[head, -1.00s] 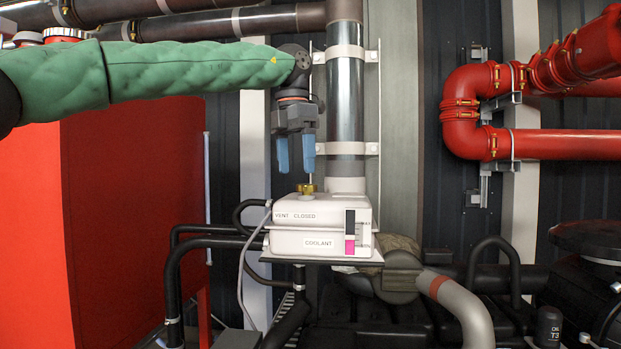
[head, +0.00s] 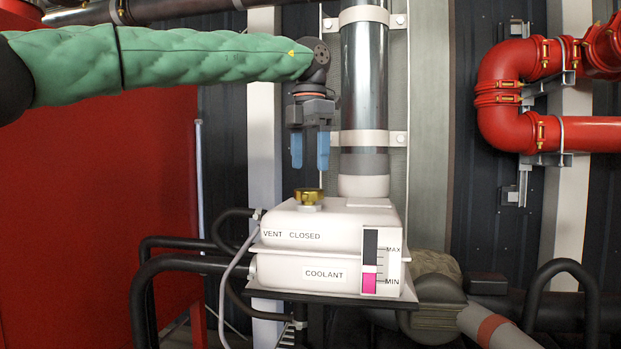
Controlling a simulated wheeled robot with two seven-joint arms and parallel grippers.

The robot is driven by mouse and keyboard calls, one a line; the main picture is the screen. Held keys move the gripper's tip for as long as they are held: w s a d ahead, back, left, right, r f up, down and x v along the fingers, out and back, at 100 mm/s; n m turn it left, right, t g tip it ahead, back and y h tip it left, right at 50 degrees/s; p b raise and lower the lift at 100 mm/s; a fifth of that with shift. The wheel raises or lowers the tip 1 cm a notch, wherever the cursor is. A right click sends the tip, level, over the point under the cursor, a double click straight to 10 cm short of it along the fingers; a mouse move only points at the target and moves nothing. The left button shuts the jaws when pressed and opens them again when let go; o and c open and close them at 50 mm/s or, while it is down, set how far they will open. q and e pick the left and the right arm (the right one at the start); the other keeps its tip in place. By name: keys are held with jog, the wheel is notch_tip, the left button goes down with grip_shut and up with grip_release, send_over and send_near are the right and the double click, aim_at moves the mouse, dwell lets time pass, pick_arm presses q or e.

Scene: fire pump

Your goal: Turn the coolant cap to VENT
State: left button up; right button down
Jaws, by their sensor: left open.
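The coolant cap (head: 309,197) is a brass-coloured knob on top of the white coolant tank (head: 300,273). The tank's front carries the words VENT and CLOSED side by side, and a COOLANT label below. Which word the cap points to cannot be told. My left gripper (head: 310,165) points down above the cap, with a small gap between. Its two blue fingers are apart and nothing is between them. My right gripper is not in view.
A level gauge (head: 381,262) with pink near MIN is on the tank's right front. A vertical metal pipe (head: 364,90) stands behind the tank, close to my left gripper. Black hoses (head: 180,263) run at the left. Red pipework (head: 500,110) is at the right.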

aim_at(309, 189)
pick_arm(q)
jog(key=f, duration=0.1)
jog(key=f+p, duration=0.1)
jog(key=f, duration=0.1)
jog(key=f+p, duration=0.1)
jog(key=shift+w+a+f, duration=0.1)
jog(key=shift+w+f, duration=0.2)
jog(key=shift+s+f, duration=0.15)
jog(key=shift+f, duration=0.3)
jog(key=shift+s, duration=0.1)
jog(key=shift+f, duration=0.1)
jog(key=c, duration=1)
